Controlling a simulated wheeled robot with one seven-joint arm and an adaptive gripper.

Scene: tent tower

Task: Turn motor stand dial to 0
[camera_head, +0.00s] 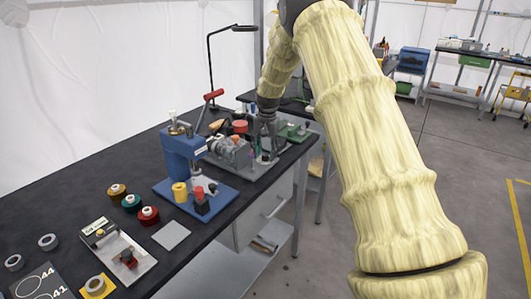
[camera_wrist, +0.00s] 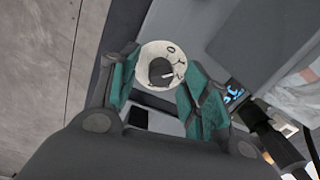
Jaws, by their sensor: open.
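The motor stand (camera_head: 232,150) is a grey machine on the dark workbench in the head view. Its dial shows in the wrist view as a round white face (camera_wrist: 152,50) with dark markings and a dark knob (camera_wrist: 160,72) at its centre. In the head view my gripper (camera_head: 266,153) is at the right end of the stand; the dial is hidden there.
A blue press (camera_head: 185,155) stands left of the motor stand. Several spools, a scale-like device (camera_head: 103,236) and a grey plate (camera_head: 171,236) lie nearer on the bench. A black lamp (camera_head: 210,70) rises behind.

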